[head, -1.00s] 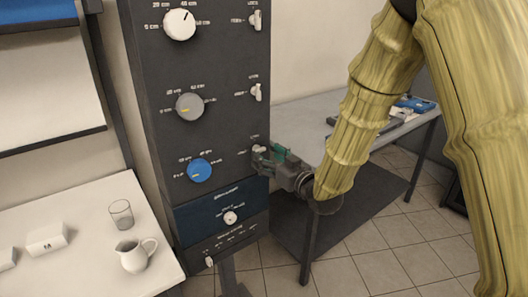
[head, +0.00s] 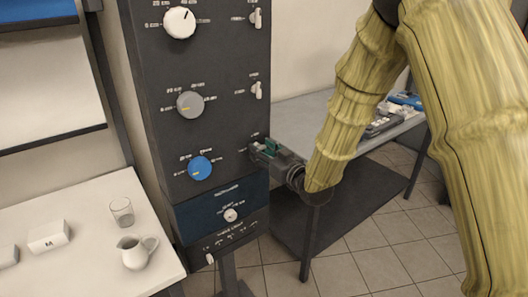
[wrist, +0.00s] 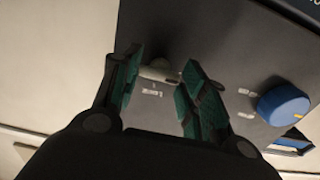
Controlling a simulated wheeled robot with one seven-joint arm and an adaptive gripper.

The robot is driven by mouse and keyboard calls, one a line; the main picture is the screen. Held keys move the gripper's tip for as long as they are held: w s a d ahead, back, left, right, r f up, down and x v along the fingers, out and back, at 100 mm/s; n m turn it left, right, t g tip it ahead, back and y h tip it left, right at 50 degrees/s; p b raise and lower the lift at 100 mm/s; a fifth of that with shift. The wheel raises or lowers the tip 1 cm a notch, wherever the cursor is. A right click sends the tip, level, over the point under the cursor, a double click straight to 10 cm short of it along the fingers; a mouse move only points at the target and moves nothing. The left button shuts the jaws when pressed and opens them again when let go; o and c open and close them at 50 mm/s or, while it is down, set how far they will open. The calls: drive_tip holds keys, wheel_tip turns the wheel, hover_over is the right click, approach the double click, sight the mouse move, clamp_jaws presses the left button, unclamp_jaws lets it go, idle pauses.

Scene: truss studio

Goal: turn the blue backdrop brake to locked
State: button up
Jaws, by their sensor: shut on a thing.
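The blue dial (head: 199,167) is low on the dark upright panel, and it also shows at the right of the wrist view (wrist: 283,105). The brake lever in its row is a small pale handle (wrist: 158,72) beside printed labels. My gripper (head: 268,150) is at this lever, with its green pads on either side of it in the wrist view (wrist: 163,74). The gripper is shut on the lever, which lies across the gap between the pads. In the head view the gripper hides most of the lever.
Grey (head: 190,104) and white (head: 180,22) dials sit above, each with a lever (head: 257,90) at its right. A blue strip with a small white knob (head: 231,215) is below. A pitcher (head: 137,252) and glass (head: 121,211) stand on the left table. A grey table (head: 320,125) stands behind my arm.

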drive_tip(key=shift+m, duration=0.3)
drive_tip(key=m, duration=0.3)
drive_tip(key=shift+w+d, duration=0.1)
drive_tip(key=m, duration=0.5)
drive_tip(key=shift+m, duration=0.3)
drive_tip(key=shift+m+b, duration=1.6)
drive_tip(key=shift+m, duration=2.7)
drive_tip(key=o, duration=1)
